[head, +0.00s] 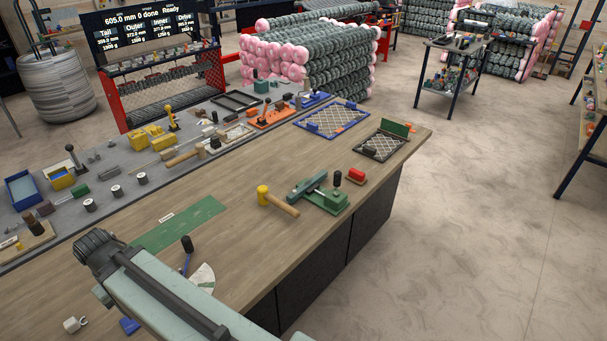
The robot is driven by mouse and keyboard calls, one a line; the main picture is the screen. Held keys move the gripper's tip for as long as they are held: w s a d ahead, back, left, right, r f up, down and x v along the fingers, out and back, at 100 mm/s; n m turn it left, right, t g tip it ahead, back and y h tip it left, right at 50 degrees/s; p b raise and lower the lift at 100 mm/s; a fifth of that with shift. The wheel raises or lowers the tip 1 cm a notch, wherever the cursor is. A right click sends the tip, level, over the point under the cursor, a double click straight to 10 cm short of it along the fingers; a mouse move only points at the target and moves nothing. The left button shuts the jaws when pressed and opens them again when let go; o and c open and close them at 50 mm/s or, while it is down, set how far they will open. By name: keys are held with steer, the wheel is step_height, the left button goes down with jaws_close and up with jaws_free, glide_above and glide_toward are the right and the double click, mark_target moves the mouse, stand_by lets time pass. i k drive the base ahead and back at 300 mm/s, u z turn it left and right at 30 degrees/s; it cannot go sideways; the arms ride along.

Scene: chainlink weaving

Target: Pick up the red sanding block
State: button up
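A small red block (357,175), which looks like the sanding block, lies on the wooden bench top (240,240) near its right edge. It sits just beyond and right of a green clamp-like tool (322,194) with a black knob, with a small gap seen between them. Nothing holds the block. My arm crosses the lower left of the view, well away from the block. Its gripper does not show.
A yellow-headed mallet (279,201) lies left of the green tool. A dark mesh frame with a green edge (381,146) lies beyond the block. A green mat (180,224) lies on the bench at left. Open floor (470,220) is right of the bench.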

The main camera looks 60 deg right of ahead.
mark_target(355, 176)
steer(key=u, duration=2.2)
steer(key=k, duration=2.65)
steer(key=z, duration=0.95)
steer(key=i, duration=0.5)
steer(key=u, duration=0.05)
